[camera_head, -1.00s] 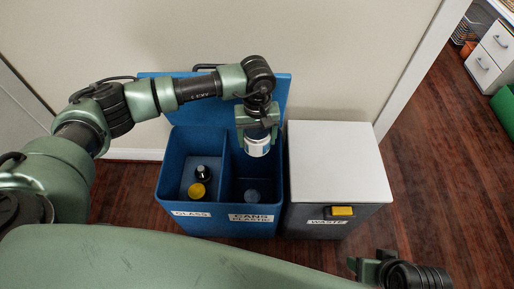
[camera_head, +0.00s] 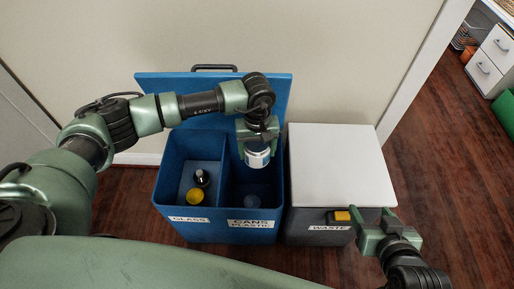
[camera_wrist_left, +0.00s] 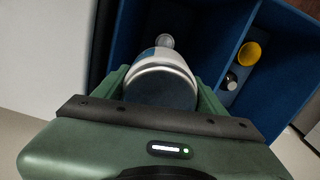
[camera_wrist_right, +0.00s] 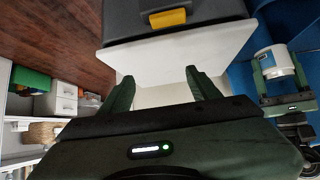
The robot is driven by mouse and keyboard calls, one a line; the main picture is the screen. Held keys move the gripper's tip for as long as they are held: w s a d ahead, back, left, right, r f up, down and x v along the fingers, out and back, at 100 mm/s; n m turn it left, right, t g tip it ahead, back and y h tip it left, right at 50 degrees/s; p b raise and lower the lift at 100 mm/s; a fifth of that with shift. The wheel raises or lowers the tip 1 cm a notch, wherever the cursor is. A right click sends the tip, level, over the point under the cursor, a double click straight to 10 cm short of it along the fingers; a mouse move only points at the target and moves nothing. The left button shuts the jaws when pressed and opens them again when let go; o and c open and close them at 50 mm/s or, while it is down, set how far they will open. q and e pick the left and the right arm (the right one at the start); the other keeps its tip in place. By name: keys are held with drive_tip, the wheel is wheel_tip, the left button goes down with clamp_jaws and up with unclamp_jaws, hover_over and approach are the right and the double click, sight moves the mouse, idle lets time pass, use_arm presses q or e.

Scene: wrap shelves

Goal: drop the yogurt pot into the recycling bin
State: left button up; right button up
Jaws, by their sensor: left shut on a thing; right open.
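The yogurt pot (camera_head: 257,158), white with a blue band, is held in my left gripper (camera_head: 256,150), which is shut on it. The pot hangs over the right compartment, labelled CANS PLASTIC, of the blue recycling bin (camera_head: 180,228). In the left wrist view the pot (camera_wrist_left: 163,72) sits between the fingers, with the compartment below it. The bin's lid stands open against the wall. My right gripper (camera_head: 374,232) is open and empty by the front right of the waste bin; its spread fingers show in the right wrist view (camera_wrist_right: 160,88).
The waste bin (camera_head: 335,165) with a closed white lid and yellow pedal-like tab (camera_head: 342,216) stands right of the blue bin. The GLASS compartment holds a dark bottle (camera_head: 201,177) and a yellow item (camera_head: 195,192). A round item (camera_head: 252,200) lies in the CANS PLASTIC compartment.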

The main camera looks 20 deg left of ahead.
sight(257, 143)
use_arm(q)
drive_tip(key=shift+f+b, duration=0.3)
drive_tip(key=shift+f, duration=0.5)
use_arm(e)
drive_tip(key=shift+w+a+r+t+y, duration=0.15)
drive_tip(key=shift+w+a+r+t, duration=0.2)
drive_tip(key=shift+w+r+t, duration=0.35)
drive_tip(key=shift+w+a+r+t+y, duration=0.15)
drive_tip(key=shift+w+a+r+t, duration=0.15)
drive_tip(key=shift+w+r+t, duration=0.35)
drive_tip(key=shift+w+r, duration=0.1)
drive_tip(key=shift+r, duration=0.1)
use_arm(q)
drive_tip(key=o, duration=1.4)
drive_tip(key=shift+r, duration=0.35)
wheel_tip(257, 143, up, 7)
drive_tip(key=shift+r+p, duration=0.1)
drive_tip(key=shift+p, duration=0.75)
use_arm(e)
drive_tip(key=s+d+f+g+h, duration=0.1)
drive_tip(key=s+d+f+g, duration=0.1)
drive_tip(key=s+f+g, duration=0.3)
drive_tip(key=shift+s+d+f, duration=0.25)
drive_tip(key=shift+s, duration=0.5)
